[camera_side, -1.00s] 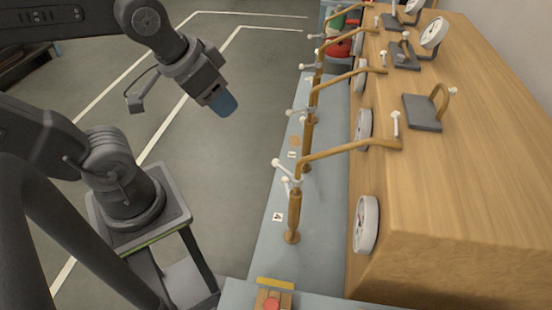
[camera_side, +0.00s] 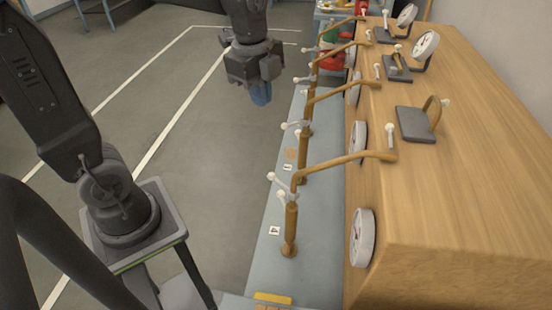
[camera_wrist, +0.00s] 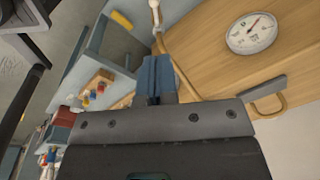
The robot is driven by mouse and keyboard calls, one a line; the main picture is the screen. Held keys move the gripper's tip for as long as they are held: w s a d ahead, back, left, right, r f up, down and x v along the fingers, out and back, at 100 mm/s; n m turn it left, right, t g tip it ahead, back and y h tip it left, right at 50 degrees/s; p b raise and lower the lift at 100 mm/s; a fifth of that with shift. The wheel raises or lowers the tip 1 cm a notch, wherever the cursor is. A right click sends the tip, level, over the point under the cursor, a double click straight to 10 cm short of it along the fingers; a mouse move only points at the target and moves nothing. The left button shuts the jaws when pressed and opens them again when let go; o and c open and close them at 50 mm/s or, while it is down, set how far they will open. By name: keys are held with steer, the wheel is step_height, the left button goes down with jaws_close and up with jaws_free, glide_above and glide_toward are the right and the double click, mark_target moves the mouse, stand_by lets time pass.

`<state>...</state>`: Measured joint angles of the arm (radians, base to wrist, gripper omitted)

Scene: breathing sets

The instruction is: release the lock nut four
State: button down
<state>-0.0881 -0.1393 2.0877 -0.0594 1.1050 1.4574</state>
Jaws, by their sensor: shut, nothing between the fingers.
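Lock nut four (camera_side: 281,184) is a white-tipped, pale lever piece at the top of the nearest brown post (camera_side: 290,230). A tag reading 4 (camera_side: 274,231) lies on the grey strip beside that post. My gripper (camera_side: 261,95) points down over the floor, left of the row of posts and farther back than post four. It is apart from all the levers. In the wrist view its blue fingers (camera_wrist: 157,76) are together and hold nothing. A white-tipped piece (camera_wrist: 155,8) shows at the top there; I cannot tell which post it belongs to.
Several similar posts with brown pipes (camera_side: 340,91) stand behind post four. The wooden cabinet (camera_side: 470,170) with round gauges (camera_side: 362,237) bounds the right side. A grey pad with a brown handle (camera_side: 416,124) is on its top. Open floor (camera_side: 200,200) lies left of the strip.

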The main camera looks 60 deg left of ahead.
mark_target(272, 177)
steer(key=w+a+f+m+g+h, duration=0.1)
steer(key=w+a+f+m+g, duration=0.2)
steer(key=w+f+m, duration=0.5)
steer(key=shift+w+f+m+g, duration=0.3)
steer(key=shift+w+m+g, duration=0.25)
steer(key=shift+m, duration=2.65)
steer(key=s+d+f, duration=0.3)
steer(key=s+f, duration=0.2)
steer(key=f, duration=0.5)
steer(key=shift+s+d+f, duration=0.15)
steer(key=shift+s+d, duration=0.1)
steer(key=shift+s, duration=0.15)
steer(key=shift+s+n+t, duration=0.25)
steer(key=shift+s+n, duration=0.05)
steer(key=shift+n, duration=0.5)
